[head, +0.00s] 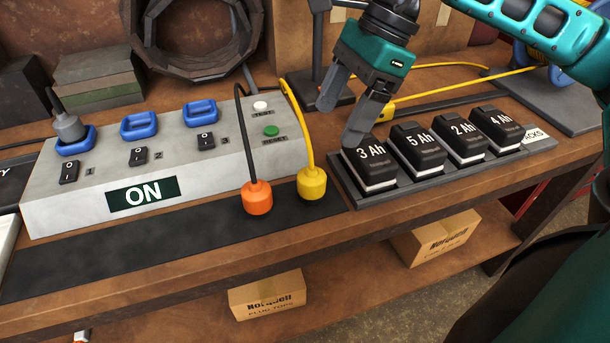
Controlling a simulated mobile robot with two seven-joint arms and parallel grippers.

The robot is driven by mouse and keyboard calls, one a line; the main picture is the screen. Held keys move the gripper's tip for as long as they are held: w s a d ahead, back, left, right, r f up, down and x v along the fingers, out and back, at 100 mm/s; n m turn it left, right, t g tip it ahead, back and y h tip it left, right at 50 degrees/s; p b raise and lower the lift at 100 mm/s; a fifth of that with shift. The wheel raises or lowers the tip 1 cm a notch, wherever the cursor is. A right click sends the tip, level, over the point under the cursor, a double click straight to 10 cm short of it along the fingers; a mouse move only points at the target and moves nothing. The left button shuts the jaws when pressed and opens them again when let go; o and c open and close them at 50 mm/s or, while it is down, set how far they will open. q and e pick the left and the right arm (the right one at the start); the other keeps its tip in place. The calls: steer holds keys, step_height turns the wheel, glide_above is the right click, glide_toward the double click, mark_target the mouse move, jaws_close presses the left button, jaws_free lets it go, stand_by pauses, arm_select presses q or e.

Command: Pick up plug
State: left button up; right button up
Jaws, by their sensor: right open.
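An orange plug (257,198) on a black cable and a yellow plug (312,184) on a yellow cable sit side by side on the dark mat in front of the power strip. A grey plug (69,127) is at socket 1 of the grey power strip (200,160), whose panel reads ON. My right gripper (342,119) is open and empty, pointing down to the right of the yellow plug. One finger is close to the 3 Ah battery; I cannot tell if they touch. My left gripper is not in view.
Several black batteries (417,148) labelled 3, 5, 2 and 4 Ah stand in a row on a tray at the right. Sockets 2 (139,124) and 3 (200,112) are empty. Cardboard boxes (267,295) lie on the lower shelf. The mat's front (130,250) is clear.

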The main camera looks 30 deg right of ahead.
glide_above(313, 173)
steer(key=d, duration=0.2)
steer(key=f, duration=0.6)
steer(key=shift+s+a+f+b, duration=0.1)
steer(key=shift+s+b, duration=0.2)
steer(key=shift+s, duration=0.1)
steer(key=shift+x, duration=3.05)
steer(key=shift+w, duration=0.1)
steer(key=shift+c, duration=0.3)
steer(key=c, duration=1)
steer(key=shift+c, duration=0.6)
